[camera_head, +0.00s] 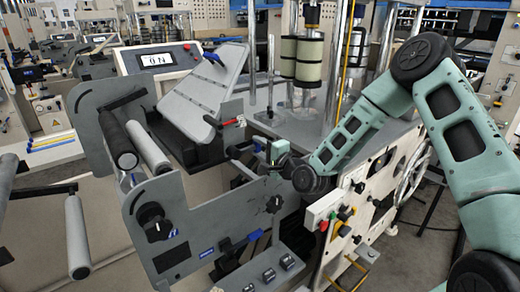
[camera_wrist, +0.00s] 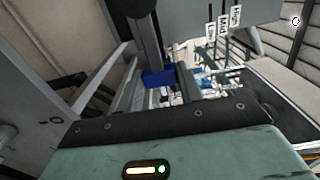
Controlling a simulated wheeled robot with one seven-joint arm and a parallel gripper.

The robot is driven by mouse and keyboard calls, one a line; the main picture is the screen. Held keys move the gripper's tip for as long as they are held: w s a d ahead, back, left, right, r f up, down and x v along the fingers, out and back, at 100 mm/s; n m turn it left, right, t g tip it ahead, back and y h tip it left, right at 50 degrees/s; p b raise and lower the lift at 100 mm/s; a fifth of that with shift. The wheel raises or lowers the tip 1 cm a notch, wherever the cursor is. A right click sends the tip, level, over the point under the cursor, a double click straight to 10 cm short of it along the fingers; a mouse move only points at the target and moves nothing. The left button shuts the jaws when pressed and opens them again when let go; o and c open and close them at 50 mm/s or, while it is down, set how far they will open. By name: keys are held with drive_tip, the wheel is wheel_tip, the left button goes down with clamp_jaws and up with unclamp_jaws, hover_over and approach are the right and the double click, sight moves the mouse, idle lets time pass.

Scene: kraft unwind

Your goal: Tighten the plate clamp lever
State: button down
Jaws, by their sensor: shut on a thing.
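My gripper (camera_head: 240,157) reaches left from the teal arm to the machine, just below the tilted grey plate (camera_head: 200,98). It is shut on a small part there, mostly hidden in the head view. In the wrist view a blue piece (camera_wrist: 158,77) shows at the jaws, beside a dark upright bar; I take it for the plate clamp lever's handle, but its full shape and angle are hidden. A red-tipped lever (camera_head: 228,121) stands just above my gripper, at the plate's lower right edge. Another blue handle (camera_head: 214,58) sits at the plate's top.
A grey side panel (camera_head: 190,225) with black knobs stands below and left of my gripper. A button box (camera_head: 325,215) and a handwheel (camera_head: 412,173) are to the right. Labels reading High and Mid (camera_wrist: 224,28) hang close by. Room around the jaws is tight.

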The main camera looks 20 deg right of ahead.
drive_tip(key=shift+f, duration=0.1)
drive_tip(key=c, duration=0.9)
unclamp_jaws()
drive_tip(key=shift+p+v, duration=2.35)
drive_tip(key=shift+v, duration=6.35)
